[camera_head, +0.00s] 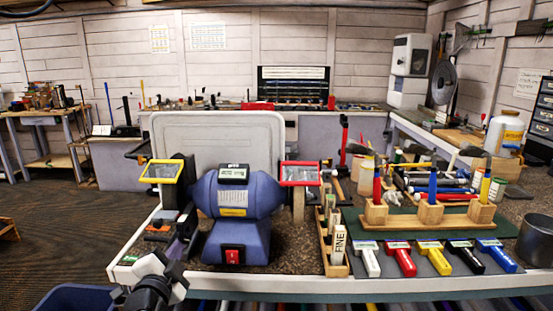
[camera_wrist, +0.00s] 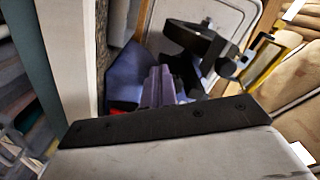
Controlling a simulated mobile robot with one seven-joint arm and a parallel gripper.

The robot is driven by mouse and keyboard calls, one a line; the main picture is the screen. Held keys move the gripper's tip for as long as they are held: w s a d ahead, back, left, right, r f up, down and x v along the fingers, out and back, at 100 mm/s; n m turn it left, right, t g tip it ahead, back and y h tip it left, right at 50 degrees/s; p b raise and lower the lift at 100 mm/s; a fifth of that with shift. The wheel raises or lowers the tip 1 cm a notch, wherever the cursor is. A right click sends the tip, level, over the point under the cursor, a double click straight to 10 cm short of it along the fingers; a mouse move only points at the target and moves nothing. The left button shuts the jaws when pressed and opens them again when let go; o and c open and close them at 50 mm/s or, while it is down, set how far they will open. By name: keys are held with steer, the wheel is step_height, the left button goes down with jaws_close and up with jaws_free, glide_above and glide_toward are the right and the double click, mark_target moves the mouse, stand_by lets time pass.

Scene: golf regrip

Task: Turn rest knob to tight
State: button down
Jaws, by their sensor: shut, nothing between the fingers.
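The blue bench grinder (camera_head: 237,200) stands at the front left of the bench, with a red switch on its base. Its left side has a yellow-framed eye shield (camera_head: 162,171) above a dark wheel guard and rest parts (camera_head: 173,218). The shield also shows in the wrist view (camera_wrist: 268,60), beside a black bracket (camera_wrist: 200,40). My gripper (camera_head: 187,238) is at the grinder's lower left, close to the rest. Its fingers (camera_wrist: 158,88) look shut and empty, pointing towards the rest parts. I cannot make out the rest knob or its setting; contact is unclear.
Right of the grinder are a wooden holder (camera_head: 333,238) with a FINE block, a wooden rack (camera_head: 430,213) with coloured handles, several coloured brushes (camera_head: 404,260) and a metal cup (camera_head: 536,240). A blue bin (camera_head: 75,298) is below left. The bench's front edge (camera_head: 300,285) is near my arm.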

steer(key=shift+r+b, duration=0.3)
steer(key=shift+b, duration=0.15)
steer(key=shift+a+r+b, duration=0.35)
steer(key=shift+r+b, duration=0.25)
steer(key=shift+r, duration=0.25)
steer(key=shift+a+f, duration=0.1)
stand_by(0.4)
steer(key=s+b, duration=0.1)
steer(key=s, duration=0.5)
steer(key=shift+a, duration=0.45)
steer(key=shift+a+f, duration=0.1)
